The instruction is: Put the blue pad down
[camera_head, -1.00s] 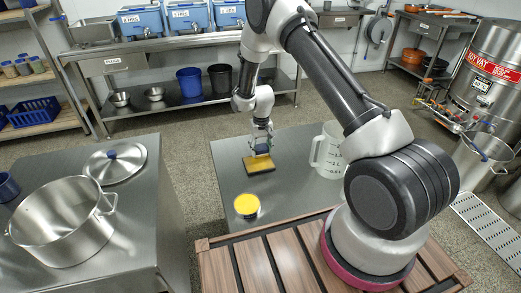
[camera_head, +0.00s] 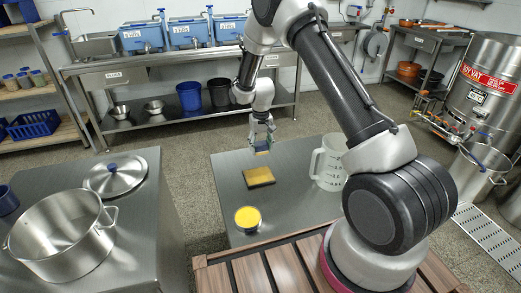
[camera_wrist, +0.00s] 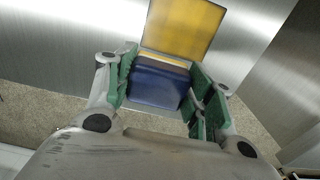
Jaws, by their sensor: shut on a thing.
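My gripper (camera_head: 262,138) is above the far part of the steel table, behind the yellow-topped board. In the wrist view its green-padded fingers (camera_wrist: 160,82) are shut on the blue pad (camera_wrist: 156,84), a dark blue block with a yellowish strip along its far edge. The pad is small and mostly hidden by the fingers in the head view. The flat board (camera_head: 258,177), yellow on top with dark sides, lies on the steel table (camera_head: 225,185). It also shows just beyond the pad in the wrist view (camera_wrist: 185,28). The pad appears clear of the board.
A round yellow-topped dish (camera_head: 247,218) stands at the table's front. A translucent measuring jug (camera_head: 328,165) stands to the right of the board. Bare steel lies left of the board. Another table at left holds a large pot (camera_head: 62,240) and a lid (camera_head: 115,176).

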